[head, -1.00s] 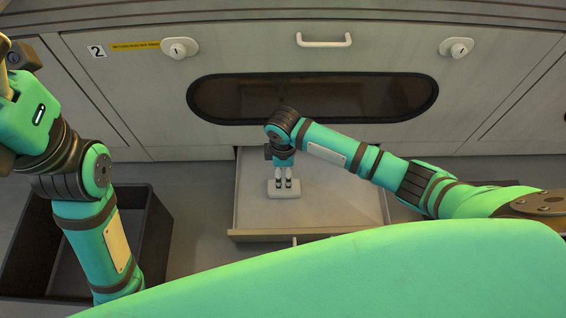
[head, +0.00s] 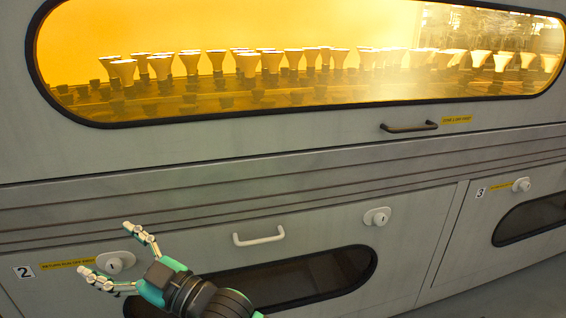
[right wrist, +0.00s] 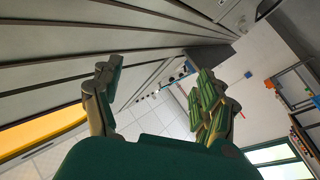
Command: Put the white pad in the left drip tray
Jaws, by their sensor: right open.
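My right gripper (head: 105,248) is raised in front of the grey panel marked 2, at the lower left of the head view. Its fingers are spread, with nothing between them. In the right wrist view the two fingers of my right gripper (right wrist: 160,100) stand wide apart and empty. The white pad shows in neither view now. No drip tray is visible now either; the floor area in front of the cabinet is mostly out of the head view. My left gripper is not in view.
Panel 2 has a white bar handle (head: 258,236), a round lock on the left (head: 115,262) and another lock (head: 377,216). A dark oval window (head: 320,274) lies below the handle. Above, a lit orange window (head: 290,75) shows rows of bulbs. A dark handle (head: 409,127) sits beneath it.

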